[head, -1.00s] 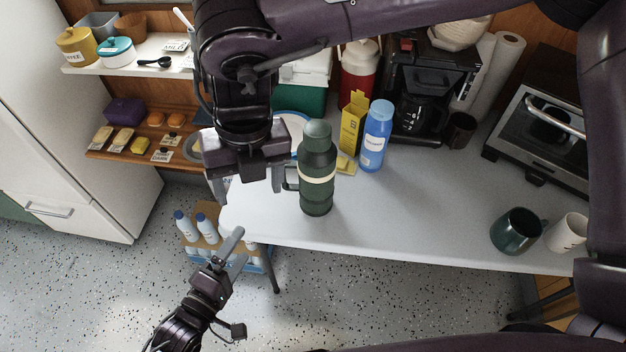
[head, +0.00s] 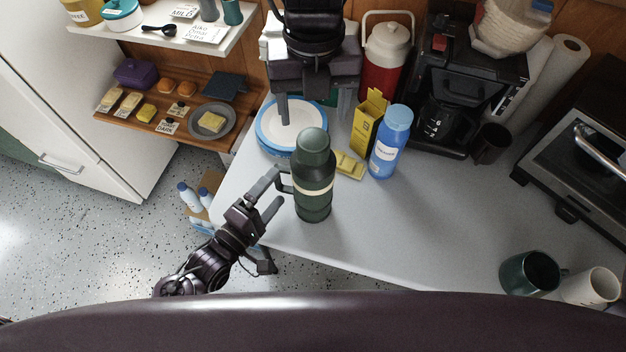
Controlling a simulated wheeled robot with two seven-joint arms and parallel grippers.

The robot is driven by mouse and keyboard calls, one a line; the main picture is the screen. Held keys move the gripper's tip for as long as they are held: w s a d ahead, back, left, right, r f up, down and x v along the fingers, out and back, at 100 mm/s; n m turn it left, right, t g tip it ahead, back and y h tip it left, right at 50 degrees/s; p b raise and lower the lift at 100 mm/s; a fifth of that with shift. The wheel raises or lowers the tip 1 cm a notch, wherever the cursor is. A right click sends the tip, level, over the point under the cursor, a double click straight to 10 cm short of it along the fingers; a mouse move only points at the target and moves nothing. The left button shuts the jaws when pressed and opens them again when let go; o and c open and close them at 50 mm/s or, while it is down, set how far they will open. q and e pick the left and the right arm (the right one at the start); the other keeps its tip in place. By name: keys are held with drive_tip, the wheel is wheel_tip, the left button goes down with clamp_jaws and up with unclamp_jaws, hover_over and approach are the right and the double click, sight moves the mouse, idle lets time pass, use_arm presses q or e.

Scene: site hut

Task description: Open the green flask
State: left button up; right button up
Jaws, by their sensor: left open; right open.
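The green flask (head: 312,204) stands upright on the grey table, with a cream band, a side handle pointing left and its green lid (head: 314,143) on top. My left gripper (head: 279,187) is open beside the flask on the left, its fingertips close to the handle; I cannot tell whether they touch it. My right gripper (head: 314,112) is open and empty, fingers pointing down, in the picture just above and behind the lid, apart from it.
A green mug (head: 529,273) and white mug (head: 590,288) are far right. The table (head: 430,225) between is clear.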

sight(284, 190)
use_arm(q)
drive_tip(key=x, duration=0.3)
drive_tip(key=shift+w+d, duration=0.2)
drive_tip(key=shift+w, duration=0.15)
use_arm(e)
drive_tip(key=shift+a, duration=0.1)
use_arm(q)
drive_tip(key=shift+w+d, duration=0.45)
drive_tip(key=shift+w, duration=0.05)
